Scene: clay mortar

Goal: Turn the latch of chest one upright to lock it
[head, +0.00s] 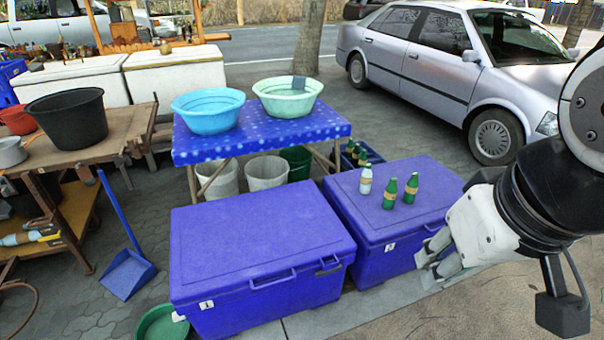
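Chest one (262,232) is a blue lidded chest with a "1" label (206,305) at its front left. Its lid is closed. Its dark latch (328,269) is at the front right, beside the front handle (273,279), and looks lying sideways rather than upright. My gripper (425,268) is to the right of chest one and its latch, in front of chest two (345,205). Its fingers look apart with nothing between them. Nothing covers the latch.
Chest two carries several bottles (390,193). Behind is a blue cloth-covered table (260,128) with two basins (208,108). A blue dustpan (127,272) and green tub (162,323) are left of chest one. The pavement (420,315) in front is clear.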

